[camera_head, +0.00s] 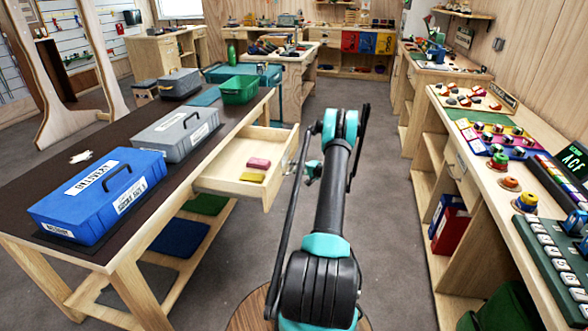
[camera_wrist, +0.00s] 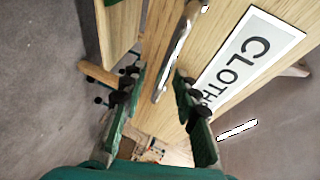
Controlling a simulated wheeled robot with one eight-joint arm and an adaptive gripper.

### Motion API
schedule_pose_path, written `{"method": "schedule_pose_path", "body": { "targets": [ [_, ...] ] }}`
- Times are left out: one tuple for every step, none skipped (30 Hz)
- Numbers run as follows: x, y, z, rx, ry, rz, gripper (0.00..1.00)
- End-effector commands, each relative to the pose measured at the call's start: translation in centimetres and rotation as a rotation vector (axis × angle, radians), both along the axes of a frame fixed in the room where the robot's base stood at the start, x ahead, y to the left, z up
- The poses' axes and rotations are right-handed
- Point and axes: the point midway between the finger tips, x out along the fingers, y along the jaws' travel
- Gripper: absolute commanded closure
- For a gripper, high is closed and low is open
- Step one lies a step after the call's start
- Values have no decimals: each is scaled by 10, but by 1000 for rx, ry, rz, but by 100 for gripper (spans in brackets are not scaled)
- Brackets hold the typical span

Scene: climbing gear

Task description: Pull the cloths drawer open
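The cloths drawer (camera_head: 232,187) stands pulled out from the long dark-topped table in the head view. A pink cloth and a yellow cloth (camera_head: 252,177) lie inside it. In the wrist view its wooden front (camera_wrist: 222,45) carries a white label reading CLOTHS (camera_wrist: 248,58), partly hidden by a finger. A metal bar handle (camera_wrist: 172,62) is fixed to the front. My gripper (camera_wrist: 158,88) is open at the handle's near end, with one finger on each side and visible gaps. In the head view my gripper (camera_head: 313,170) is beside the drawer front, largely hidden by my arm.
A blue case (camera_head: 75,212) and grey cases (camera_head: 160,143) stand on the dark tabletop (camera_head: 100,165), with a green bin (camera_head: 238,88) farther back. A workbench with climbing holds (camera_head: 500,180) runs along the right. The floor (camera_head: 390,230) between them is clear around my arm.

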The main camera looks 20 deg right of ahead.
Motion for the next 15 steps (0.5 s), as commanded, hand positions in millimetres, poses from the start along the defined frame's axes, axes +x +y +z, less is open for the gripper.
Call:
{"method": "schedule_pose_path", "body": {
  "targets": [
    [-1, -1, 0, 0, 0, 0, 70],
    [-2, -2, 1, 0, 0, -1, 70],
    [-5, -4, 2, 0, 0, -1, 70],
    [-8, -5, 2, 1, 0, -1, 70],
    [-11, -7, 3, 1, 0, -2, 70],
    [-16, -10, 5, 0, 1, -2, 70],
    [-20, -13, 6, 0, 1, -3, 70],
    [-25, -15, 8, 0, 1, -3, 70],
    [-32, -20, 10, 0, 1, -3, 70],
    [-37, -23, 11, -1, 0, -3, 70],
    [-42, -26, 13, -1, 0, -3, 70],
    [-49, -30, 15, -1, 0, -4, 70],
    [-55, -33, 17, 0, 1, -3, 70],
    [-60, -36, 19, 0, 1, -3, 70],
    [-66, -39, 21, 0, 1, -3, 70]
  ]
}}
